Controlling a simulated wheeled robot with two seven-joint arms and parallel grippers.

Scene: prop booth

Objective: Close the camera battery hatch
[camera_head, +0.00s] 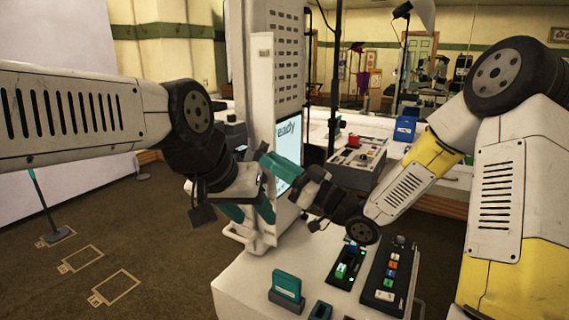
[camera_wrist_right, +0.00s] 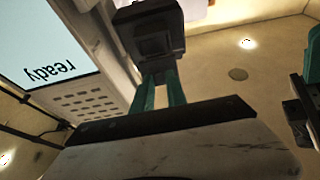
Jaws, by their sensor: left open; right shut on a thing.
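My left gripper (camera_head: 250,214) is open, its two teal fingers spread and pointing down in front of the white cabinet. My right gripper (camera_head: 268,163) is above and to the right of it, teal fingers pointing left toward the cabinet. In the right wrist view, the right gripper's teal fingers (camera_wrist_right: 159,90) are close together, with a dark boxy thing (camera_wrist_right: 150,35) at their tips. I cannot tell whether this is part of the camera. The battery hatch itself cannot be made out, and its state cannot be told.
The cabinet's screen (camera_head: 289,148) reads "ready". The white table (camera_head: 240,288) in front bears a teal block (camera_head: 287,283) in a dark holder, a dark tray (camera_head: 347,268) and a button panel (camera_head: 390,272). A grey console (camera_head: 357,165) stands behind. Open floor lies at left.

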